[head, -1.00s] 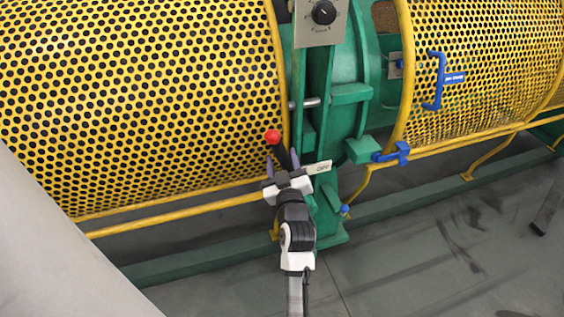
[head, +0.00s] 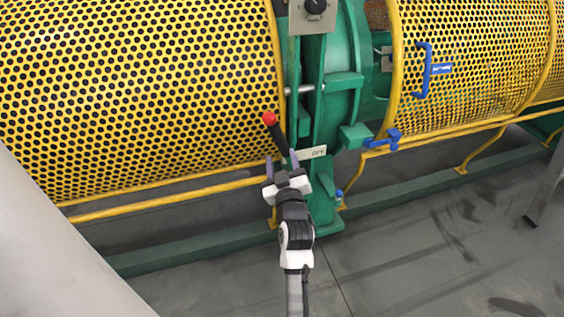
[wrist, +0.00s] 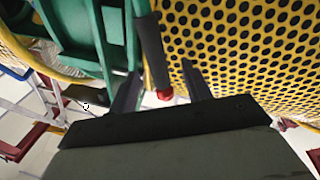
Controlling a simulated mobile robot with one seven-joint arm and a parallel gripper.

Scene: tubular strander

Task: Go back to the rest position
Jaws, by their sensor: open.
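My gripper (head: 281,164) is open in the head view, in front of the green machine frame. Its two fingers point up toward a black lever with a red knob (head: 269,118). The lever leans up and to the left, and its lower part is close to the fingertips. In the wrist view the red knob (wrist: 165,94) shows between the two fingers (wrist: 160,92), with the black lever shaft (wrist: 152,50) running up from it. I cannot tell whether a finger touches the lever. Nothing is held.
Yellow perforated guards (head: 140,95) stand left and right of the green frame (head: 338,100). A blue handle (head: 425,70) and a blue latch (head: 385,140) are on the right. A selector knob (head: 315,5) is at the top. Grey floor (head: 400,250) lies clear in front.

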